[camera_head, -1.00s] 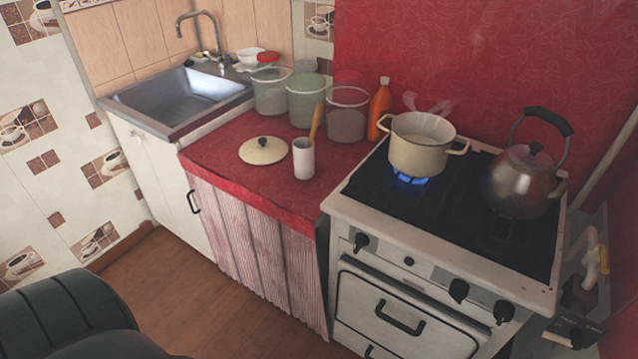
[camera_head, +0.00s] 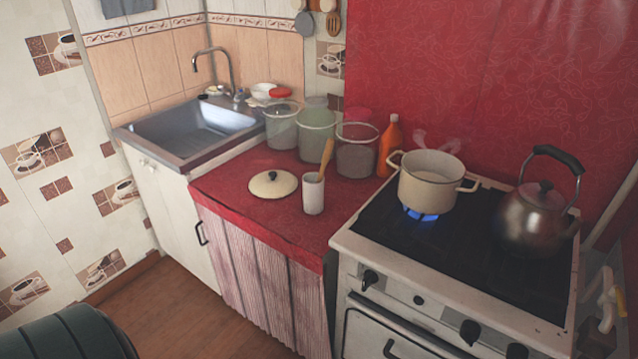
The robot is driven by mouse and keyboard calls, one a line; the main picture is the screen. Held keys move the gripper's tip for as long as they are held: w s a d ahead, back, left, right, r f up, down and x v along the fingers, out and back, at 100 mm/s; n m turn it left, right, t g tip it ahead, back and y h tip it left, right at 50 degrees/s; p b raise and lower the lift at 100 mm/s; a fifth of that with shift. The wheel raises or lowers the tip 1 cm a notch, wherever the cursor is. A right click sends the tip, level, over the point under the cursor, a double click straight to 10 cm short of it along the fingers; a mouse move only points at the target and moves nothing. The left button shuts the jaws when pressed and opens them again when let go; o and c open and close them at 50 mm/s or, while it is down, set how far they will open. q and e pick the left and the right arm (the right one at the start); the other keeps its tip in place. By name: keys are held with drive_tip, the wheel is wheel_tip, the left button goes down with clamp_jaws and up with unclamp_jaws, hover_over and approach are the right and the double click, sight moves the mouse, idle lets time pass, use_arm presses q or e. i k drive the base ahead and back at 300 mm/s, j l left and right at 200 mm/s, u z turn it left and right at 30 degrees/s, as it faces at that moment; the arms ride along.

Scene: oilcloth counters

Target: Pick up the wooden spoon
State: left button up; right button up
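A wooden spoon (camera_head: 326,156) leans in a white cup (camera_head: 313,194) on the red oilcloth counter (camera_head: 236,193). Its upper part sticks up out of the cup and tilts to the right. Its lower part is hidden inside the cup. Neither of my grippers is in view.
A pot lid (camera_head: 273,184) lies left of the cup. Clear jars (camera_head: 316,137) and an orange bottle (camera_head: 389,146) stand behind. To the right, a pot (camera_head: 428,182) steams over a blue flame on the stove (camera_head: 455,243), beside a kettle (camera_head: 537,215). A sink (camera_head: 190,130) is at left.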

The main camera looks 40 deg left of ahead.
sight(330, 142)
drive_tip(key=j+z, duration=0.15)
drive_tip(key=z, duration=0.55)
drive_tip(key=j+z, duration=0.3)
drive_tip(key=k+j+z, duration=0.3)
drive_tip(key=j, duration=0.15)
drive_tip(key=j+z, duration=0.35)
drive_tip(key=k+j+z, duration=0.1)
drive_tip(key=k+j, duration=0.25)
drive_tip(key=j, duration=0.2)
drive_tip(key=k+j+z, duration=0.1)
drive_tip(key=k+j, duration=0.2)
drive_tip(key=j, duration=0.25)
drive_tip(key=k+j+z, duration=0.15)
drive_tip(key=k+j, duration=0.5)
drive_tip(key=j, duration=0.15)
drive_tip(key=k+j, duration=0.3)
drive_tip(key=j, duration=0.1)
